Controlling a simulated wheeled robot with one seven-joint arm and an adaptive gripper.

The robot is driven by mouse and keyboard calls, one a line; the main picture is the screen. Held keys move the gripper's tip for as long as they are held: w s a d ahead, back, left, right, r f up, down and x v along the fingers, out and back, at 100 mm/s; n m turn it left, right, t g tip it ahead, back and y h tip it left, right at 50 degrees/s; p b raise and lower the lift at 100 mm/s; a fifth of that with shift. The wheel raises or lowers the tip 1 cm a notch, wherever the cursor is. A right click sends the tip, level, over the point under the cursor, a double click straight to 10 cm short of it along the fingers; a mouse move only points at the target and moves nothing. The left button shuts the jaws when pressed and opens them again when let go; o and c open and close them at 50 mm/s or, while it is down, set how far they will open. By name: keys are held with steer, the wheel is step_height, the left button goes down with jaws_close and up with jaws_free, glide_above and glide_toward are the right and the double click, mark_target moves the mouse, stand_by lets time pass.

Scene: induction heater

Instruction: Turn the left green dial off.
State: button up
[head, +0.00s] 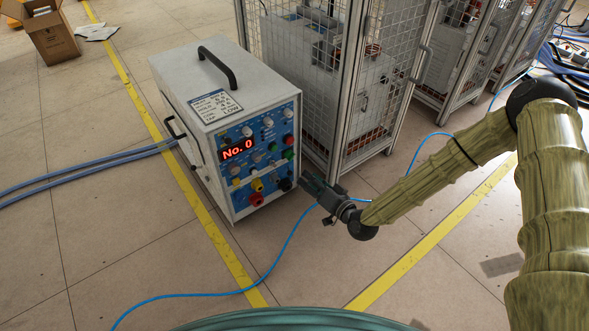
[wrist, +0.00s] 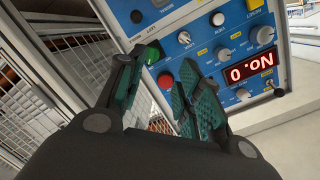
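The heater's blue control panel (head: 262,165) faces front right in the head view. A green dial (head: 288,154) sits near its right edge, below a red button. In the wrist view, which is roughly upside down, a green dial (wrist: 153,52) shows just beyond the left finger, which partly covers its edge. A red button (wrist: 166,80) shows between the fingers. My gripper (head: 308,179) is at the lower right of the panel; in the wrist view its fingers (wrist: 155,72) are apart with nothing held. I cannot tell whether a finger touches the dial.
The heater's display (head: 237,149) reads "No. 0". Yellow and red connectors (head: 257,191) stick out low on the panel. A wire-mesh cabinet (head: 345,90) stands close behind and right of the heater. A blue cable (head: 220,294) crosses the otherwise open floor in front.

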mark_target(294, 156)
steer(key=shift+t+y, duration=0.3)
steer(key=shift+t, duration=0.4)
steer(key=shift+w+d+f+b+x, duration=0.1)
steer(key=shift+w+d+b+x, duration=0.2)
steer(key=shift+b+x, duration=1.4)
steer(key=shift+w+d+f+b+x, duration=0.15)
steer(key=shift+d+b+x, duration=0.5)
steer(key=shift+x, duration=1.8)
steer(key=shift+w+d+f+b+x, duration=0.1)
steer(key=shift+w+b+x, duration=0.2)
steer(key=shift+b+x, duration=1.5)
steer(key=shift+w+a+p, duration=0.15)
steer(key=shift+w+p, duration=0.1)
steer(key=shift+p, duration=0.05)
steer(key=shift+r, duration=0.1)
steer(key=c, duration=0.7)
